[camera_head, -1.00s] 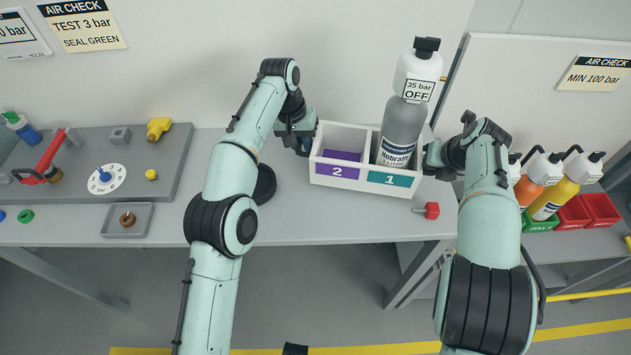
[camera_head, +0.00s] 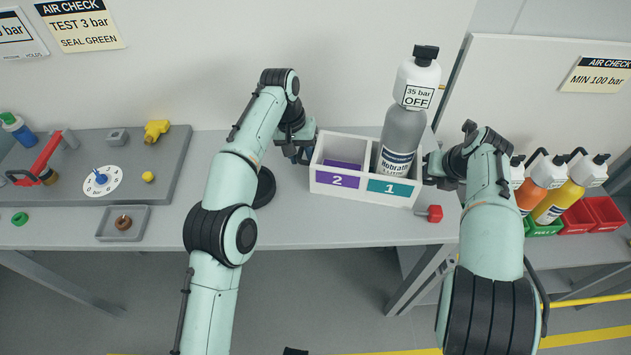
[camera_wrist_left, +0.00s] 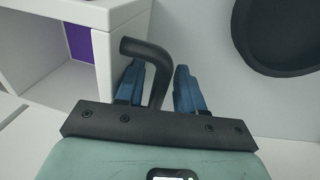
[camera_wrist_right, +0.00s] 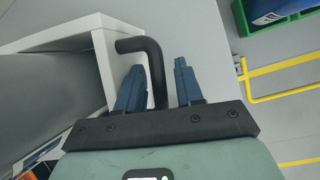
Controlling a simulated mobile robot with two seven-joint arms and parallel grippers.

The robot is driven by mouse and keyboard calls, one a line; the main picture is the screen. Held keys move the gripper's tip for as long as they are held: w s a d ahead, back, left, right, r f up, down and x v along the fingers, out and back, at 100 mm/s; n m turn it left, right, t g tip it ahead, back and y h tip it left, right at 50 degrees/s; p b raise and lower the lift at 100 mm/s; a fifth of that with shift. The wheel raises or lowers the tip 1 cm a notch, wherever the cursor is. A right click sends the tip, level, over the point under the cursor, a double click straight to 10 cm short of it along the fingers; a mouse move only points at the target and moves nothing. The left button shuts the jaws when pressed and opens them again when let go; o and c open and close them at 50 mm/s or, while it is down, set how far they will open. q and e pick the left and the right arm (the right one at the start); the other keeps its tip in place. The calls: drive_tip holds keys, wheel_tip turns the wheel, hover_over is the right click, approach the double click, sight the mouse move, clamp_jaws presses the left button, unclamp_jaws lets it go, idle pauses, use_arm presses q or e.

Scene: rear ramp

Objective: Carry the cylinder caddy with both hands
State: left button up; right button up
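The white cylinder caddy (camera_head: 322,190) has a purple compartment 2 on the left and a teal compartment 1 on the right. A grey cylinder (camera_head: 400,125) with a white "35 bar OFF" collar stands in compartment 1. My left gripper (camera_head: 303,152) is at the caddy's left end, its blue fingers around a black bent handle (camera_wrist_left: 148,48). My right gripper (camera_head: 432,168) is at the right end, its fingers around the other black handle (camera_wrist_right: 138,45). I cannot tell whether the caddy's underside touches the bench.
The grey bench (camera_head: 330,225) is clear in front of the caddy. A red knob (camera_head: 435,213) lies near its right corner, and a black round part (camera_head: 265,187) stands left. A fixture board (camera_head: 180,165) is further left. Bottles (camera_head: 555,200) and red bins (camera_head: 605,212) are at right.

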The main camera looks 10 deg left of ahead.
use_arm(q)
drive_tip(key=shift+d+r, duration=0.2)
drive_tip(key=shift+d, duration=0.05)
use_arm(e)
drive_tip(key=v, duration=0.6)
drive_tip(key=shift+a+r, duration=0.25)
drive_tip(key=shift+r, duration=0.1)
drive_tip(key=shift+s+d+r, duration=0.3)
drive_tip(key=shift+s+r, duration=0.05)
drive_tip(key=shift+r, duration=0.15)
use_arm(q)
drive_tip(key=shift+a, duration=0.1)
drive_tip(key=shift+a+p, duration=0.55)
drive_tip(key=shift+a, duration=0.9)
drive_tip(key=shift+a+f+p, duration=0.1)
drive_tip(key=shift+a+p, duration=0.55)
drive_tip(key=shift+a, duration=1.1)
use_arm(e)
drive_tip(key=shift+w+d+r, duration=0.1)
drive_tip(key=shift+r, duration=1.2)
